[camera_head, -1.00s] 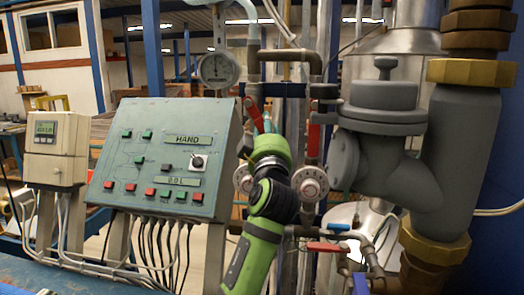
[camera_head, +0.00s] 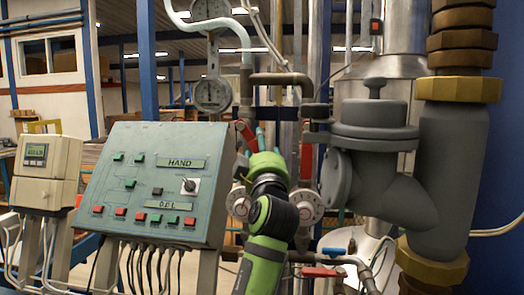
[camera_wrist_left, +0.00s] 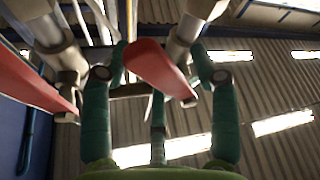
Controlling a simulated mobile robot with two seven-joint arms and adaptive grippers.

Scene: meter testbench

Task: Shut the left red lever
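The left red lever (camera_head: 246,135) sits on a vertical pipe right of the control panel in the head view, tilted with its top end to the left. My left gripper (camera_head: 257,142) is just below and in front of it, its teal fingers partly hidden by my green wrist. In the left wrist view, a red lever (camera_wrist_left: 155,70) lies between the spread fingers of my left gripper (camera_wrist_left: 160,75). The fingers are apart; firm contact cannot be told. A second red lever (camera_head: 306,157) stands upright on the pipe to the right. My right gripper is not in view.
The control panel (camera_head: 150,180) stands left of my arm, with a small meter box (camera_head: 46,172) beyond it. Round white flanges (camera_head: 308,203) sit close to my wrist. A large grey valve (camera_head: 375,150) fills the right. Blue and red small handles (camera_head: 322,272) are lower down.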

